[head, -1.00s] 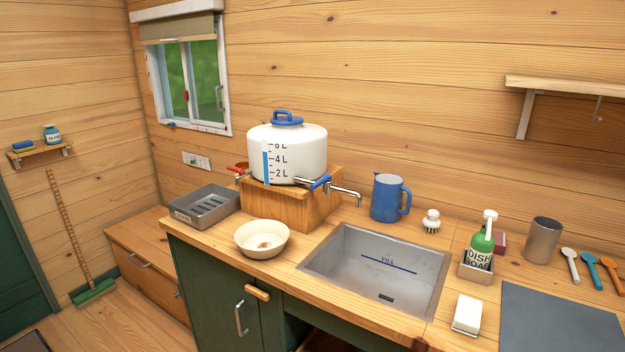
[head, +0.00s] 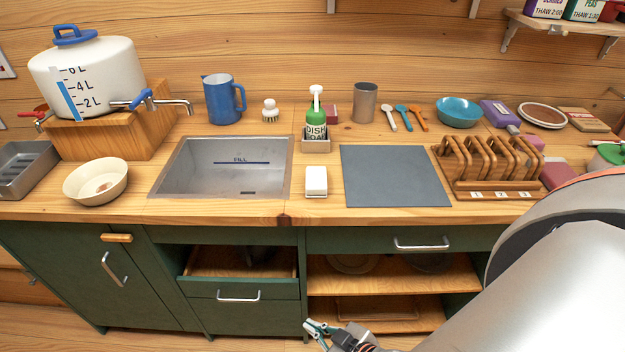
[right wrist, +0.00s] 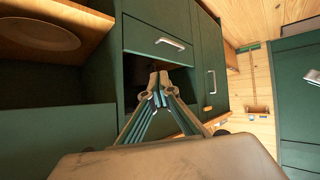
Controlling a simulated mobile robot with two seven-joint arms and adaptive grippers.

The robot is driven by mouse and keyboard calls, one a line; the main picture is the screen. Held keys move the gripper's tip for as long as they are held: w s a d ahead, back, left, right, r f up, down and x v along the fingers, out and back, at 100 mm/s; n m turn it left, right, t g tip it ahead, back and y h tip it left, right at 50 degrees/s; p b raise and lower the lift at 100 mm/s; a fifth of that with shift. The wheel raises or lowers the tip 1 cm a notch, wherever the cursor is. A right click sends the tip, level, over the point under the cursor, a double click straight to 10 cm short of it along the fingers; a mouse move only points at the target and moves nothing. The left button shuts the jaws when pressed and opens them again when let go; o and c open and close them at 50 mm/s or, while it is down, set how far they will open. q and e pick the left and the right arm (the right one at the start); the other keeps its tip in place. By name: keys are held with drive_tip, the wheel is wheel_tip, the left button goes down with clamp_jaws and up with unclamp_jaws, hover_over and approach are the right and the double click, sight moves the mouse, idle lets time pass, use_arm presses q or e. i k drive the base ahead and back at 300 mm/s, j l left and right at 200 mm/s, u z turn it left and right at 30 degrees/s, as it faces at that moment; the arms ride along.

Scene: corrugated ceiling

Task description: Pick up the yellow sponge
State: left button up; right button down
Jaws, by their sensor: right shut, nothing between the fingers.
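I see no yellow sponge in either current view. A white block (head: 316,180) in a small holder sits on the counter right of the sink; it looks white, not yellow. My right gripper (head: 320,330) is low in front of the cabinet, below the counter edge. It is shut and empty. In the right wrist view its fingertips (right wrist: 159,78) meet in front of the green drawers. My left gripper is not in view.
The counter (head: 285,212) holds a sink (head: 222,165), a soap bottle (head: 316,120), a grey mat (head: 393,177) and a wooden rack (head: 487,165). A drawer (head: 240,288) stands open beside open shelves (head: 390,272). My right arm covers the lower right.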

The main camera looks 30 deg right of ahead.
sight(315, 178)
drive_tip(key=i+j+z, duration=0.15)
drive_tip(key=z, duration=0.15)
drive_tip(key=i+j+z, duration=0.1)
drive_tip(key=j+z, duration=0.2)
drive_tip(key=j, duration=0.15)
drive_tip(key=i+j+z, duration=0.1)
drive_tip(key=j+z, duration=0.25)
